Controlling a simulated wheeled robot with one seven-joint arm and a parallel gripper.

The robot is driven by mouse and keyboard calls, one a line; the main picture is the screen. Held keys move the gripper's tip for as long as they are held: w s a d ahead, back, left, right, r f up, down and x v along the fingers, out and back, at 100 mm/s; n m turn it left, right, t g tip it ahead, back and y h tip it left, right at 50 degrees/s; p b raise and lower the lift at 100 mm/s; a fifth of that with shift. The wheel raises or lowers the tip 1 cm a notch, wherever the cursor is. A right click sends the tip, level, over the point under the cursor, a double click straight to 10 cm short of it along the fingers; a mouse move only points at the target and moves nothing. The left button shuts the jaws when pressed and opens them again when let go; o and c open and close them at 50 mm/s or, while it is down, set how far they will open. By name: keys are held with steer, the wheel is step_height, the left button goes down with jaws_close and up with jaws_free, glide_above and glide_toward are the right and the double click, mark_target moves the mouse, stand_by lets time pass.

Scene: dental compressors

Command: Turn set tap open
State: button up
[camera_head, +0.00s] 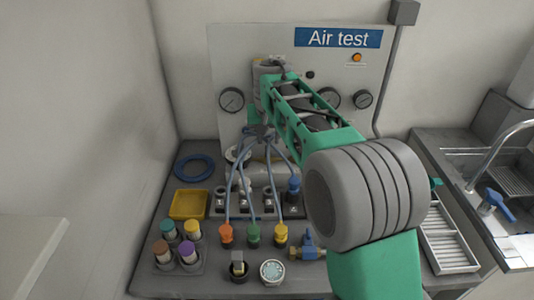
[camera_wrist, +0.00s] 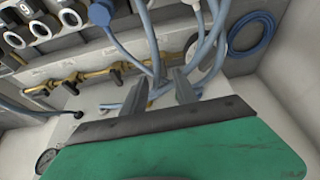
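In the wrist view, my gripper (camera_wrist: 161,80) has its two fingers apart, near blue hoses (camera_wrist: 150,45) that run close to the fingertips. A brass pipe with taps (camera_wrist: 75,82) runs left of the fingers, with dark handles on it. No label shows which is the set tap, and the part straight ahead of the fingers is partly hidden by hoses. In the head view, my green arm reaches to the front of the Air test panel (camera_head: 285,50) and covers most of the taps. A loose brass valve with a blue handle (camera_head: 308,243) lies on the bench.
Hoses end in orange (camera_head: 226,234), green (camera_head: 253,234) and yellow (camera_head: 281,235) connectors at the front. A yellow tray (camera_head: 188,204), a blue hose coil (camera_head: 194,168) and a rack of capped bottles (camera_head: 178,250) stand at left. A sink tap (camera_head: 497,150) is at right.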

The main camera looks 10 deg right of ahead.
mark_target(267, 150)
steer(key=x, duration=0.4)
steer(key=w+x, duration=0.1)
steer(key=x, duration=0.3)
steer(key=shift+w+p, duration=0.15)
steer(key=shift+p, duration=0.2)
steer(key=shift+c, duration=0.5)
jaws_close()
